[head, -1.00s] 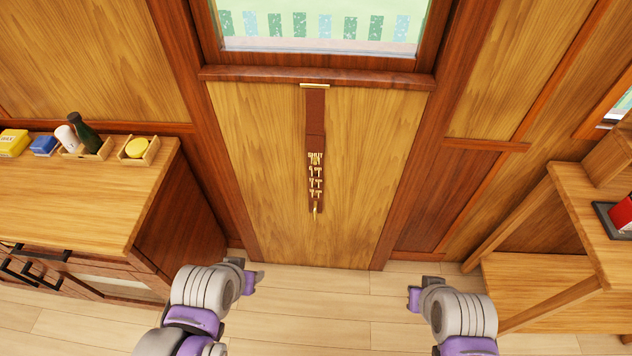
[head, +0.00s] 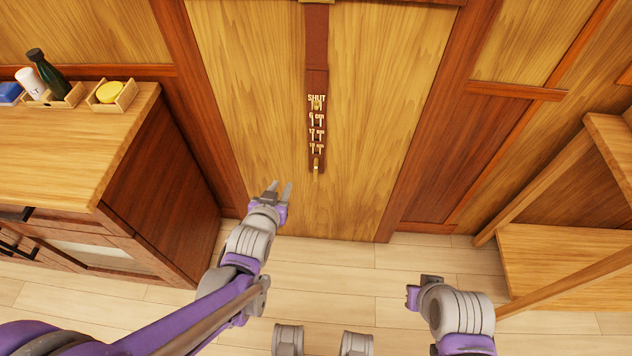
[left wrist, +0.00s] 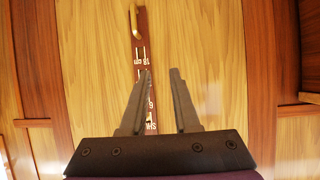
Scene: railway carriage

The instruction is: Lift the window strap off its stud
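The window strap (head: 316,52) is a narrow red-brown band hanging down the wooden panel below the window. Its lower part carries the word SHUT and several pale marks, with a small brass piece (head: 317,104) by SHUT that looks like the stud. A brass tab (head: 316,167) ends the strap; it also shows in the left wrist view (left wrist: 134,22). My left gripper (head: 279,186) is open and empty, left of and below the tab. In the left wrist view its fingers (left wrist: 161,74) partly cover the strap. My right gripper (head: 420,292) is low at the right; its fingers are unclear.
A wooden cabinet (head: 160,190) stands at the left, with a green bottle (head: 48,74), a white container (head: 31,84) and a yellow round item (head: 109,92) in small trays on top. A wooden bench (head: 565,265) is at the right. The floor between is clear.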

